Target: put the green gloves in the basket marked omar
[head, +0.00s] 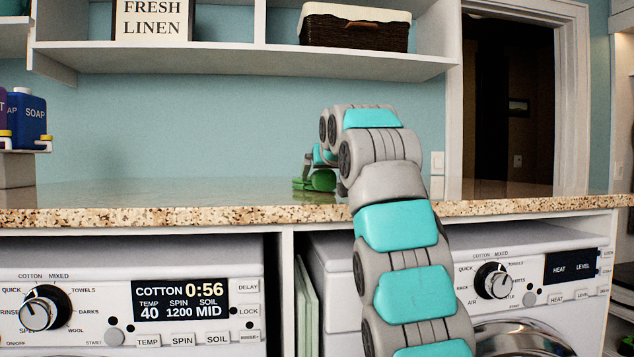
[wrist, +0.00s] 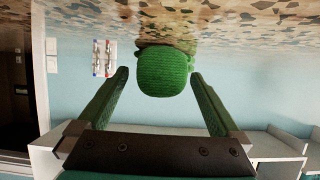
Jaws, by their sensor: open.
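The green gloves (wrist: 165,72) show in the wrist view as a knitted, rounded green bundle on the speckled counter. They lie between the two spread fingers of my gripper (wrist: 159,74), with gaps visible on both sides. My gripper is open and holds nothing. In the head view, green shapes (head: 318,181) sit low over the counter just left of my arm, and I cannot separate gloves from fingers there. My arm hides part of that spot. No basket marked omar is readable in either view.
The granite counter (head: 150,208) is largely clear to the left. A dark wicker basket (head: 352,35) with a white liner stands on the shelf above, showing no readable name. Soap bottles (head: 27,117) stand at far left. Two machines sit under the counter.

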